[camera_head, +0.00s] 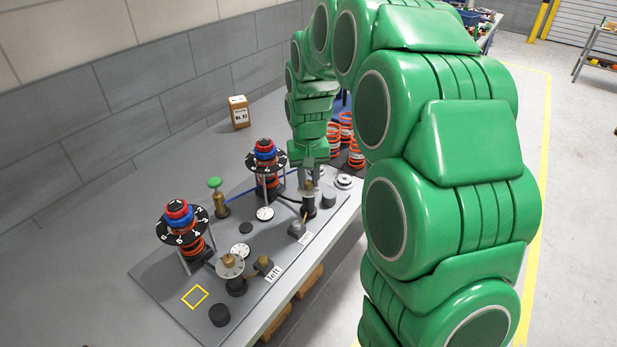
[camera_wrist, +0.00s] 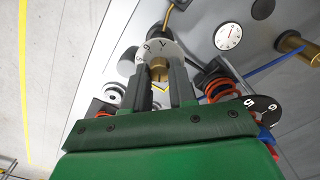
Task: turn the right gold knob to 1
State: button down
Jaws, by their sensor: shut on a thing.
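The right gold knob (camera_head: 309,186) stands on a dark post near the right end of the grey board. My gripper (camera_head: 308,179) points down at it from above and is shut on it. In the wrist view, the gold knob (camera_wrist: 158,72) sits between the two fingers of my gripper (camera_wrist: 159,78). The number at the index cannot be told. The left gold knob (camera_head: 230,261) stands on its own dial, apart from my gripper.
Two stacks of red, blue and orange rings with black numbered discs (camera_head: 178,215) (camera_head: 266,153) stand behind. A green-topped brass valve (camera_head: 216,190) and a white gauge (camera_head: 265,213) lie left of my gripper. A small box (camera_head: 239,112) stands at the back.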

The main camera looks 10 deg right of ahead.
aim_at(308, 181)
jog(key=n, duration=0.5)
jog(key=shift+a+n, duration=0.1)
jog(key=shift+n, duration=2.5)
jog(key=c, duration=0.9)
grip_release()
jog(key=shift+c, duration=0.2)
jog(key=shift+r, duration=0.1)
jog(key=shift+r, duration=3.85)
